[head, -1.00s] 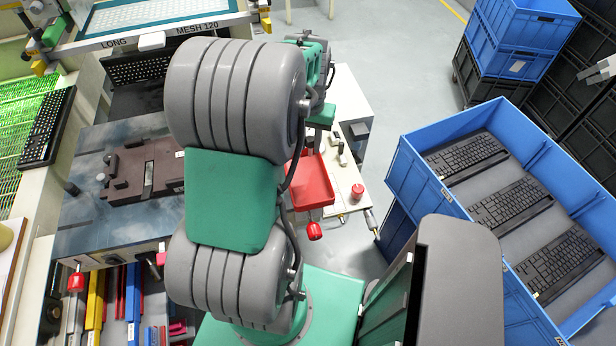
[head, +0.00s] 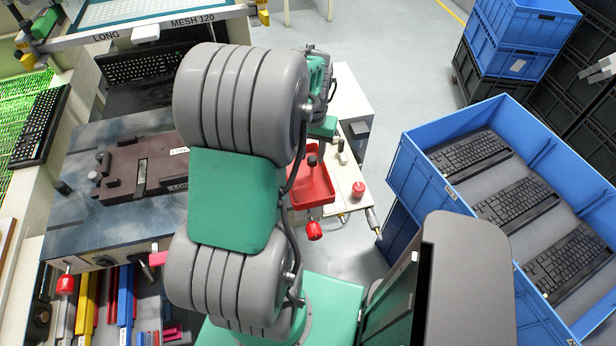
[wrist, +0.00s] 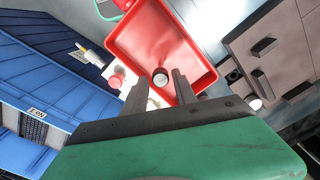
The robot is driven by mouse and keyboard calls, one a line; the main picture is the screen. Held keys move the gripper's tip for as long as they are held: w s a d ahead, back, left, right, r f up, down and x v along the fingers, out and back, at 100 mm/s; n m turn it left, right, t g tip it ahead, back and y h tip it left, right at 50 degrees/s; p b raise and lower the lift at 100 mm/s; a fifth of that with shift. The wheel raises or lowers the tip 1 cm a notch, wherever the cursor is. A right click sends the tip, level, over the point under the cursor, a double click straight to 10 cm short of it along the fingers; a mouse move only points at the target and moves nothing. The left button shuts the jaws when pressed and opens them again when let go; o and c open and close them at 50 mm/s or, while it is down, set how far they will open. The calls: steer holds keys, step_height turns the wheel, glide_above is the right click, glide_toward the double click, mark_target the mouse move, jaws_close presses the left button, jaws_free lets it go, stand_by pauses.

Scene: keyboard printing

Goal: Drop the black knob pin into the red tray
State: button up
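The red tray (head: 322,192) lies on the light bench right of my arm in the head view and also fills the upper middle of the wrist view (wrist: 150,35). The black knob pin (head: 312,160) shows as a small dark piece over the tray's far part. In the wrist view a small round piece, apparently the pin (wrist: 160,77), appears between the fingertips, against the red tray. My gripper (wrist: 160,80) is over the tray edge, its fingers apart with gaps beside the piece. I cannot tell whether the pin touches the tray floor. My arm hides the fingers in the head view.
A red round piece (head: 358,188) and small dark and white pieces (head: 341,150) stand on the bench beside the tray. A blue crate (head: 428,178) with several keyboards is at the right. A brown fixture (head: 140,170) sits on the left plate.

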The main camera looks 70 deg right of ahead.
steer(key=o, duration=0.3)
step_height(320, 180, up, 8)
steer(key=b, duration=0.1)
stand_by(0.4)
steer(key=shift+f, duration=0.1)
